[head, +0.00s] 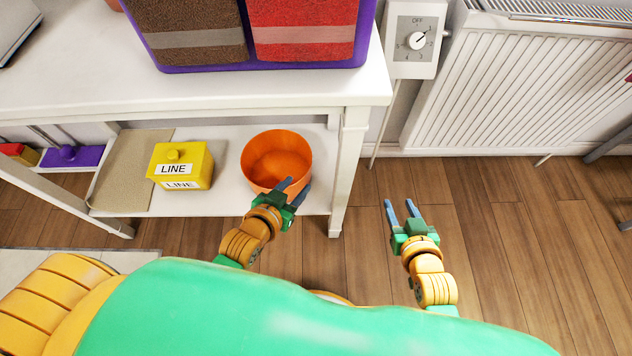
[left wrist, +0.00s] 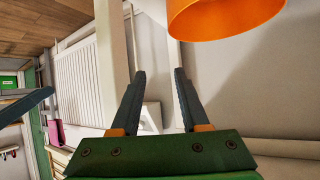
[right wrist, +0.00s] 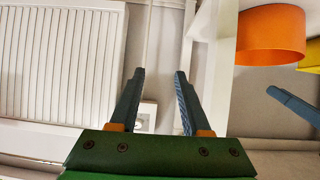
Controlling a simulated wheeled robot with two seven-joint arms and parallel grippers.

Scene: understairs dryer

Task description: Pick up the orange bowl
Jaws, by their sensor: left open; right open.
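The orange bowl (head: 277,158) stands on the lower shelf of the white table in the head view, near the shelf's right end. It also shows at the top of the left wrist view (left wrist: 218,14) and at the right of the right wrist view (right wrist: 271,36). My left gripper (head: 294,188) is open and empty at the bowl's near right side; its fingers overlap the bowl's lower edge in the picture, and I cannot tell if they touch it. My right gripper (head: 402,209) is open and empty over the floor, right of the table leg.
A yellow box labelled LINE (head: 181,166) stands left of the bowl on the lower shelf (head: 222,192). The white table leg (head: 349,165) stands between the bowl and my right gripper. A purple tray with towels (head: 210,68) is on the tabletop. A radiator (head: 520,90) is at the right.

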